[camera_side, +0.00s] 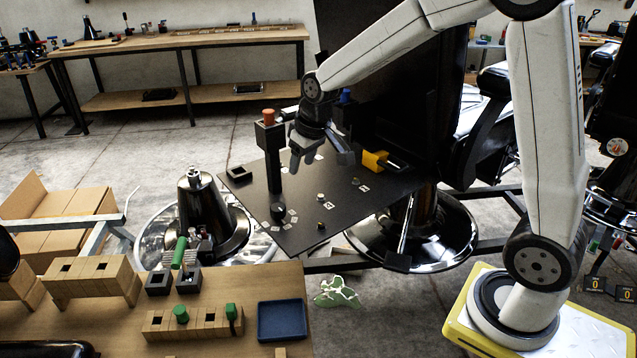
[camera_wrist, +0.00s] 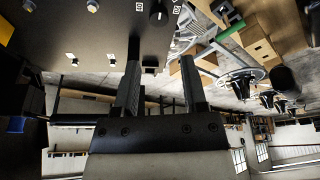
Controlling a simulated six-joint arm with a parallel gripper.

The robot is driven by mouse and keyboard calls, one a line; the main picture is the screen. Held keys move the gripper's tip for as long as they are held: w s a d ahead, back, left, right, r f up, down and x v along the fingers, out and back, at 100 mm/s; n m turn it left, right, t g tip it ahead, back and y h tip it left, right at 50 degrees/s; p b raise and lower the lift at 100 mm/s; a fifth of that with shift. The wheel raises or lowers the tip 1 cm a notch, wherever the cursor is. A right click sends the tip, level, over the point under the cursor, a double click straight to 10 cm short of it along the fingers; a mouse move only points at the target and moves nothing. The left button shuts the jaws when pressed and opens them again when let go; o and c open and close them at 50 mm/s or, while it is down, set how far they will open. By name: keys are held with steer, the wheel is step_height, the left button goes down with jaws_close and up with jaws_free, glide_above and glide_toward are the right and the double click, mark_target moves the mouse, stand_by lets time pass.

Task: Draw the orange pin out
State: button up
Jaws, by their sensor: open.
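The orange pin (camera_side: 269,117) stands upright in the top of a tall black post (camera_side: 274,160) on the dark plate (camera_side: 300,228). Only its short orange upper part shows; the rest is hidden in the post. My gripper (camera_side: 318,160) is open and empty, to the right of the post and a little below the pin's height in the picture. In the wrist view the two fingers of my gripper (camera_wrist: 160,52) are apart with nothing between them that I can identify as held. I cannot make out the orange pin in the wrist view.
A yellow block (camera_side: 375,160) and a blue-topped part (camera_side: 345,96) are right of my gripper. A low black square block (camera_side: 237,174) and a short round knob (camera_side: 278,211) are on the plate. A wooden table (camera_side: 270,284) holds green pegs and a blue tray (camera_side: 281,320).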

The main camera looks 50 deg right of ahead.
steer(key=t, duration=0.1)
glide_toward(269, 111)
step_height(269, 111, down, 3)
steer(key=shift+w+r, duration=0.35)
steer(key=shift+w, duration=0.1)
steer(key=shift+f, duration=0.1)
steer(key=shift+x, duration=3.8)
jaws_close()
steer(key=c, duration=0.5)
jaws_free()
steer(key=shift+c, duration=0.2)
jaws_close()
